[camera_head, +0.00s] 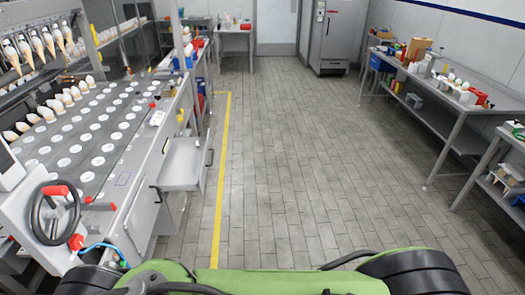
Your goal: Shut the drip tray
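The drip tray (182,176) looks to be the shallow grey metal tray standing out from the right side of the cone machine (108,165). It is pulled out over the floor, so it is open. A dark handle (210,155) shows on its right end. Its inside looks pale and empty. My gripper is not in view; only green and black parts of my own body show along the bottom edge.
A red-handled wheel (55,212) and a small dark lever (156,192) are on the machine's near side. A yellow floor line (219,185) runs just right of the tray. The tiled floor is clear up to the workbench (440,105) on the right.

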